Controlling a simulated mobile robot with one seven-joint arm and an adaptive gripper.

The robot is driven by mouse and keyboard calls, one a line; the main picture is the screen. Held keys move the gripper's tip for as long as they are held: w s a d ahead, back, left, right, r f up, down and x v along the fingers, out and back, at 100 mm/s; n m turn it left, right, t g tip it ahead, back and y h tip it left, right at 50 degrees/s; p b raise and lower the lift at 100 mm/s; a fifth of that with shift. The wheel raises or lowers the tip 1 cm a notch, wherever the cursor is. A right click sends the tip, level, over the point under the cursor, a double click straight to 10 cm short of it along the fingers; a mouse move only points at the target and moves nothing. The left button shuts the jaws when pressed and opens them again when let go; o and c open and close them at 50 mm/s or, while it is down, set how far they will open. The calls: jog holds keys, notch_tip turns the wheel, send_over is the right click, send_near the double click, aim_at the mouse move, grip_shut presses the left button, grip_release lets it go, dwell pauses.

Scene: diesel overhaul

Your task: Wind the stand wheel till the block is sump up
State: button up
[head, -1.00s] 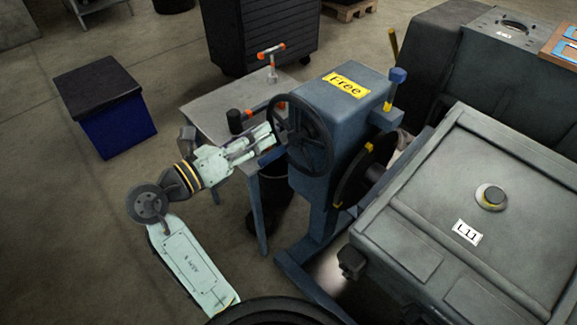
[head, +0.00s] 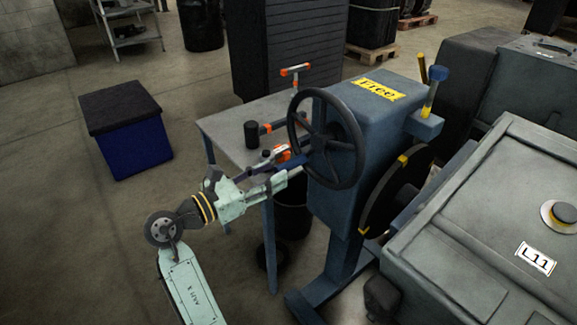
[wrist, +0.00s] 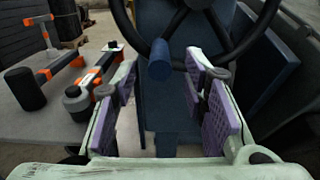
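The dark stand wheel (head: 354,145) is on the left face of the blue stand head (head: 388,125), which has a yellow "Free" label. A blue handle (wrist: 159,62) on the wheel's rim shows in the wrist view, just ahead of the fingertips. My gripper (wrist: 165,88) is open, its purple pads either side of the handle's line, not closed on it. In the head view my gripper (head: 290,178) is at the wheel's lower left. A dark plate with yellow marks (head: 402,185) is on the stand's right side. A large grey body (head: 470,230), labelled L11 with a round cap, adjoins it; I cannot tell which face is up.
A grey table (head: 228,128) stands left of the wheel, with a black cylinder (head: 251,134) and orange-marked tools on it, close to my gripper. A blue box with a black lid (head: 137,145) stands at the left. The floor at left is open.

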aim_at(302, 158)
jog(key=x, duration=0.6)
jog(key=shift+a, duration=0.1)
jog(key=shift+c, duration=0.4)
grip_shut()
dwell(0.3)
